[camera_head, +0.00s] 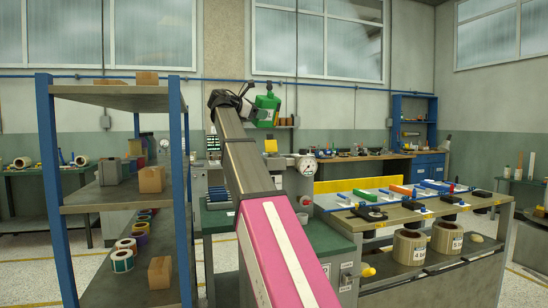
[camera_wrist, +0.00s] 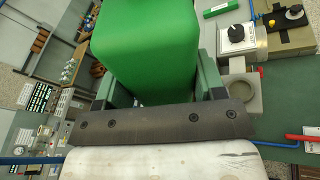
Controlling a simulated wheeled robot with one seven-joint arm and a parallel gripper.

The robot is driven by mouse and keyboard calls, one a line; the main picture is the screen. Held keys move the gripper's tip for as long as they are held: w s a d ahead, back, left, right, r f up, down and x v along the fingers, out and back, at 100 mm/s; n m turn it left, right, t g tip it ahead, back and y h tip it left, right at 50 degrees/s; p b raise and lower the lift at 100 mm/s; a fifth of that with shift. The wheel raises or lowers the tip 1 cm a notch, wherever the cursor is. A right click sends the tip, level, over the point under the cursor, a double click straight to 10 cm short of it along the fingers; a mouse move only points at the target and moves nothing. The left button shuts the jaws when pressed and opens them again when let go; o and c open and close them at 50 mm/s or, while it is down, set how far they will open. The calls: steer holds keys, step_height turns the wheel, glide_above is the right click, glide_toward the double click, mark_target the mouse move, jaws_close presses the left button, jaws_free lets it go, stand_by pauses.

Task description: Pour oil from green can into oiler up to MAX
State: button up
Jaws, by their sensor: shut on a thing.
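The green can (camera_head: 267,110) is held high at the end of my raised arm in the head view. It looks roughly upright, with a small green part on top. In the wrist view the can (camera_wrist: 145,45) fills the upper middle as a smooth green body. My gripper (camera_wrist: 160,92) is shut on it, one finger on each side; in the head view my gripper (camera_head: 246,103) is small and dark. I cannot clearly identify the oiler or see a MAX mark. A grey fitting with a round opening (camera_wrist: 241,93) lies right of the can in the wrist view, apart from it.
A blue-posted shelf (camera_head: 110,97) with boxes and rolls stands at the left. A round gauge (camera_head: 306,165) stands on the green bench right of my arm. The long workbench (camera_head: 400,214) at the right carries tools, with large rolls (camera_head: 409,246) below. A knobbed box (camera_wrist: 237,38) is near the fitting.

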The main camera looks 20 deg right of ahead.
mark_target(254, 122)
steer(key=shift+w+f+m, duration=0.2)
steer(key=shift+m, duration=0.2)
stand_by(1.0)
steer(key=shift+w+a+f+m+t+p, duration=0.1)
steer(key=shift+w+f+m+t+p, duration=0.2)
steer(key=shift+f+m, duration=0.55)
steer(key=shift+w+a+f+m+t+p, duration=0.1)
steer(key=shift+w+f+m+p, duration=0.35)
steer(key=shift+f, duration=0.65)
stand_by(3.0)
steer(key=shift+f+m, duration=0.15)
steer(key=shift+m, duration=0.45)
stand_by(1.0)
